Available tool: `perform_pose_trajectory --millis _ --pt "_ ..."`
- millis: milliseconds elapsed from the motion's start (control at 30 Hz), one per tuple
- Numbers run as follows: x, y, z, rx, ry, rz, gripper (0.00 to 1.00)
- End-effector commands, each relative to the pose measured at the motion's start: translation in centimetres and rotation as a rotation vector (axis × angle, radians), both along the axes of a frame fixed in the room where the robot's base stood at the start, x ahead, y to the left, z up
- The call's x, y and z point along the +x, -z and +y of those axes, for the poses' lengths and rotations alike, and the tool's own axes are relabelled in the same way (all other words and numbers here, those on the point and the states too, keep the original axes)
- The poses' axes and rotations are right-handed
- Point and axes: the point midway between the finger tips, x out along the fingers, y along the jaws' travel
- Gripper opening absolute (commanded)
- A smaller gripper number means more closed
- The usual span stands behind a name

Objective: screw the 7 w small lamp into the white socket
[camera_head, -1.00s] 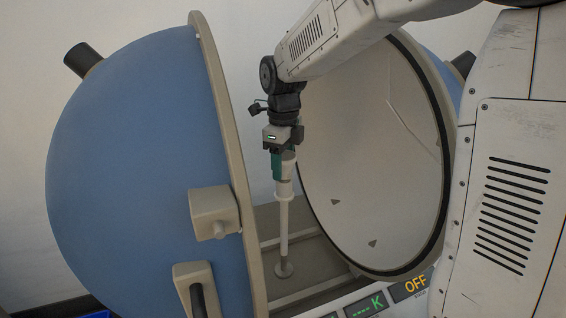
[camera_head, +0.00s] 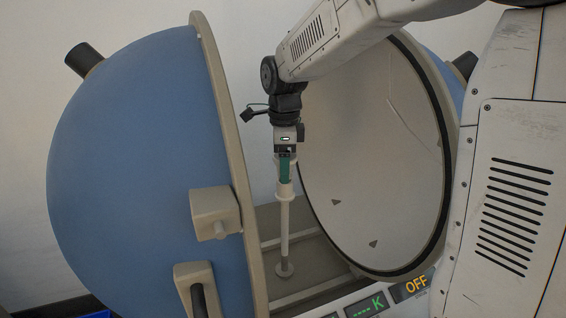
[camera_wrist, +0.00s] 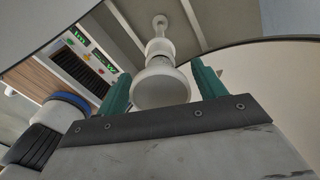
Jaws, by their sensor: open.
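The white socket (camera_head: 284,191) tops a slim white post inside the open sphere. My gripper (camera_head: 287,172) points down just above it, with its green fingers around the lamp's place. In the wrist view, the white lamp (camera_wrist: 161,84) lies between the two open green fingers (camera_wrist: 160,88), with small gaps visible on both sides. The lamp's far end meets the white socket (camera_wrist: 159,48), in line with the post. In the head view a green finger hides most of the lamp. Its wattage marking and how deep it sits in the socket cannot be told.
The blue sphere half (camera_head: 140,160) stands close on the left and the pale half (camera_head: 370,170) on the right. A panel below reads OFF (camera_head: 416,286). Another lamp-like thing with a blue ring (camera_wrist: 68,100) shows at the left of the wrist view.

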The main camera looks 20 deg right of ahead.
Motion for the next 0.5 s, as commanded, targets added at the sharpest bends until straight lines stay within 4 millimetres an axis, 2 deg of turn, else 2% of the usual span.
perform_pose_trajectory --millis 500 --pt "-0.35 -0.01 -0.03 0.0 -0.794 0.0 0.69"
